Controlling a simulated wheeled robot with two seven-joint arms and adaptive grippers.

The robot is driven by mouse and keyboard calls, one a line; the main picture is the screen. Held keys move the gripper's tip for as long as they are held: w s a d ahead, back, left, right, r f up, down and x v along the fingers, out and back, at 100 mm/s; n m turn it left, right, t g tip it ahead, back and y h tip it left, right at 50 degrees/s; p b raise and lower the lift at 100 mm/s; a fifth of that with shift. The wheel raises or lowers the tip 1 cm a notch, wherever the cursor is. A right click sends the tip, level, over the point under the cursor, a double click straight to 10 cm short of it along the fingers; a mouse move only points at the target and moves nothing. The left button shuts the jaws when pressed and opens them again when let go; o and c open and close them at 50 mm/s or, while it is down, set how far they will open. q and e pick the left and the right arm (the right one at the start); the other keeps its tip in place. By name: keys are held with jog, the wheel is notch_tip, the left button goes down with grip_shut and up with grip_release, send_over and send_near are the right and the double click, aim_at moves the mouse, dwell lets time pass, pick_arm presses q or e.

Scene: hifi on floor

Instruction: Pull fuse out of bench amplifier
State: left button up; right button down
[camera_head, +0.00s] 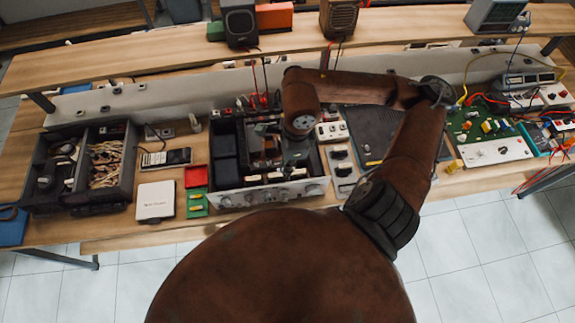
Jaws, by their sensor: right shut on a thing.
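The bench amplifier (265,192) stands open-topped on the bench in the middle of the view, its silver front panel with knobs facing me. Dark blocks and circuit parts show inside it. My right arm reaches over from the right and bends down at the wrist. My right gripper (296,158) points down into the right part of the open amplifier. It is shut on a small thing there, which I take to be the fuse. The fuse itself is too small and too hidden by the gripper to make out. My left gripper is not in view.
A black divided bin (75,205) with cables stands at the left. A white box (155,201) and red and green trays (196,201) lie left of the amplifier. A dark mat (372,134) and a green circuit board (472,128) lie to its right. A raised shelf (150,55) runs behind.

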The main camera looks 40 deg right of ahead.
jog(key=shift+r+p, duration=0.75)
jog(key=shift+r, duration=1.05)
